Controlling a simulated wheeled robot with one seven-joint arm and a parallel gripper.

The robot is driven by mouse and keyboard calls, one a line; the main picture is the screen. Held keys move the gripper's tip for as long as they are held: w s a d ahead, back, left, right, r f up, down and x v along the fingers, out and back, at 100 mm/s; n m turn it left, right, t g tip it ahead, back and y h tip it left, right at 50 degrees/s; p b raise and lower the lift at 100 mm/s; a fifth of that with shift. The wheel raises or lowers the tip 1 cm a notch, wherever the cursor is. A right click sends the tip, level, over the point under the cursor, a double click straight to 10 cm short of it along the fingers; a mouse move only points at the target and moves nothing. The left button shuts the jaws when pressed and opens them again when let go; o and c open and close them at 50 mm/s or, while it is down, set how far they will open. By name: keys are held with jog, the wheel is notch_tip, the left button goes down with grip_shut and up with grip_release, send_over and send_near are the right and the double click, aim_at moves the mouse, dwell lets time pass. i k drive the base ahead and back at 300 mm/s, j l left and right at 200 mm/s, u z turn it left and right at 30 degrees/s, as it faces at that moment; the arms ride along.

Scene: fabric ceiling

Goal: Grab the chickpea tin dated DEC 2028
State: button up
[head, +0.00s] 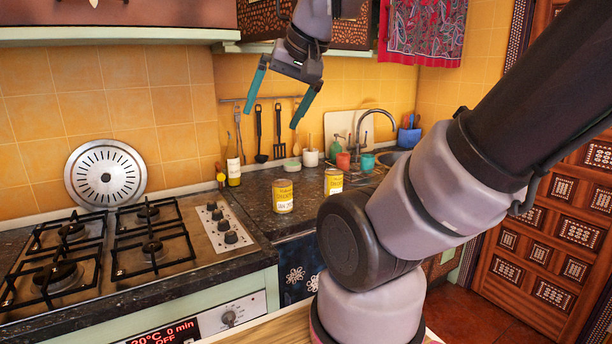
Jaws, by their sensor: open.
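Two yellow-labelled tins stand upright on the dark counter. The left tin (283,196) is nearer the hob, with large dark print on its label; its lower line seems to start with "JAN" but is too small to be sure. The right tin (333,181) stands a little farther back, its lower part hidden behind my arm; its date cannot be read. My gripper (276,111) is high above the counter, over and behind the tins, with its two teal fingers spread wide and nothing between them.
A gas hob (140,240) fills the left of the counter. A bottle (233,167), cups (343,161) and a sink tap (372,126) stand behind the tins. Utensils (259,133) hang on the tiled wall. Some bare counter lies around the left tin.

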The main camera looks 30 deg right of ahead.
aim_at(334, 182)
jog(key=i+z, duration=0.15)
jog(key=z, duration=0.3)
jog(key=i+z, duration=0.15)
jog(key=z, duration=0.35)
jog(key=i+j+z, duration=0.1)
jog(key=z, duration=0.35)
